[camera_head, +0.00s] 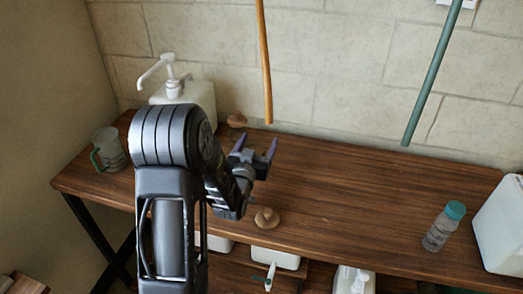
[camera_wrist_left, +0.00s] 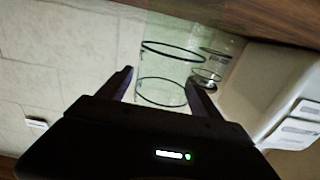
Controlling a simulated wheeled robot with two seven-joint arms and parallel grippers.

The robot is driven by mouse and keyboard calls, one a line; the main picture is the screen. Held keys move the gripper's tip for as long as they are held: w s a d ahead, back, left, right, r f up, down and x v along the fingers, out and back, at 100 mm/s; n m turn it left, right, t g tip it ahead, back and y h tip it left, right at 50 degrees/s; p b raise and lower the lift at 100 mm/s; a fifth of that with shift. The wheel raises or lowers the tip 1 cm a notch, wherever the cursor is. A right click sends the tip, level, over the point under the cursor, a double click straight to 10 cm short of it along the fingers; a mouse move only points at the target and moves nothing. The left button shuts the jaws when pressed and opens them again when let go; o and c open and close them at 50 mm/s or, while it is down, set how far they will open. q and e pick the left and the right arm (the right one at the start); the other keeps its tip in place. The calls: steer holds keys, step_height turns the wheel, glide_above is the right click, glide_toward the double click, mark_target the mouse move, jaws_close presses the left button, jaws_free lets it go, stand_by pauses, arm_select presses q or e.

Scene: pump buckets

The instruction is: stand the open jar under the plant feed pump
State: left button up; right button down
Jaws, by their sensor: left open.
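A clear open jar (camera_wrist_left: 165,78) with dark rims shows in the left wrist view, lined up between my fingers. Whether they touch it is not clear. I cannot make the jar out in the head view. My left gripper (camera_head: 258,149) is open above the table, right of the white pump container; it also shows in the left wrist view (camera_wrist_left: 164,82). The white pump (camera_head: 170,68) stands at the back left on its container (camera_head: 190,92), its spout pointing left. My arm hides part of the container. My right gripper is out of view.
A clear mug with a green handle (camera_head: 108,150) stands at the table's left end. A teal-capped bottle (camera_head: 441,228) and a white container (camera_head: 503,232) stand at the right. Wooden knob-like pieces (camera_head: 267,217) lie on the table (camera_head: 350,195), whose middle is mostly clear.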

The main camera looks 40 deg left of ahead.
arm_select(q)
steer(key=shift+w+a, duration=0.15)
steer(key=shift+w, duration=0.1)
steer(key=shift+s, duration=0.1)
steer(key=shift+c, duration=0.3)
jaws_close()
stand_by(0.7)
